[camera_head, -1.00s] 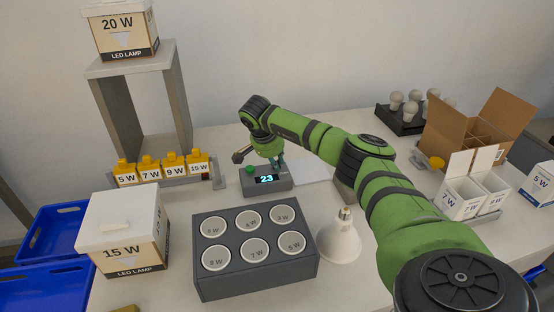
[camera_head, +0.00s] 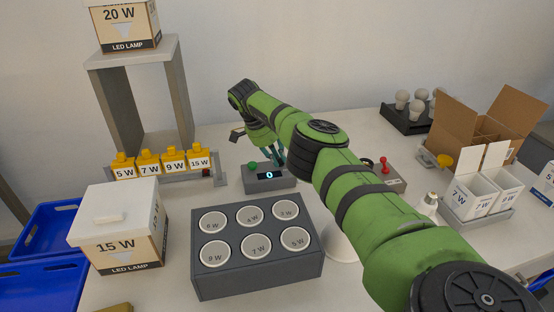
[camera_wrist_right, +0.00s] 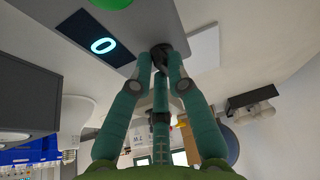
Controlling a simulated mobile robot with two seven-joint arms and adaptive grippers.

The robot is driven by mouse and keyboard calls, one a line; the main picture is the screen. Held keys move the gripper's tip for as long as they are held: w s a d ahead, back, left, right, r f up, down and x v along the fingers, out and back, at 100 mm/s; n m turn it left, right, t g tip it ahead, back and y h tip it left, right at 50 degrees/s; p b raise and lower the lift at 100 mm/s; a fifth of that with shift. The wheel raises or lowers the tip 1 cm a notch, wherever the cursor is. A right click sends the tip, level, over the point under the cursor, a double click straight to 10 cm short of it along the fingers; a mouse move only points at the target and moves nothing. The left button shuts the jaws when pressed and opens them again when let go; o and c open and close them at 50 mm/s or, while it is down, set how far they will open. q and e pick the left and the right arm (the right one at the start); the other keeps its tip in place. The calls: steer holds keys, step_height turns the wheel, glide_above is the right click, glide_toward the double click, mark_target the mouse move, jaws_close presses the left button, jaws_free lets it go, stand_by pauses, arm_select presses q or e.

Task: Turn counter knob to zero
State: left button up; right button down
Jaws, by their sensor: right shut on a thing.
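The counter (camera_head: 268,180) is a grey box near the middle of the table, with a green button (camera_head: 252,165) on top. Its display (camera_head: 269,175) reads 0, which the right wrist view also shows (camera_wrist_right: 103,46). My right gripper (camera_head: 278,160) is at the counter's right end. In the right wrist view its teal fingers (camera_wrist_right: 160,72) are shut on the dark round knob (camera_wrist_right: 160,52) beside the display. The arm and fingers partly cover the knob in the head view. My left gripper is not in view.
A grey rack (camera_head: 257,284) with several labelled white cups stands in front of the counter. A 15 W box (camera_head: 120,225) is at the left. At the right are a red-lever device (camera_head: 384,170), white boxes (camera_head: 470,196) and an open carton (camera_head: 486,120). My arm partly hides a large bulb (camera_head: 341,242).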

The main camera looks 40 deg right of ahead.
stand_by(0.5)
steer(key=c, duration=1.5)
jaws_free()
steer(key=shift+r, duration=0.1)
steer(key=v, duration=0.7)
steer(key=shift+r, duration=0.15)
steer(key=shift+r, duration=0.1)
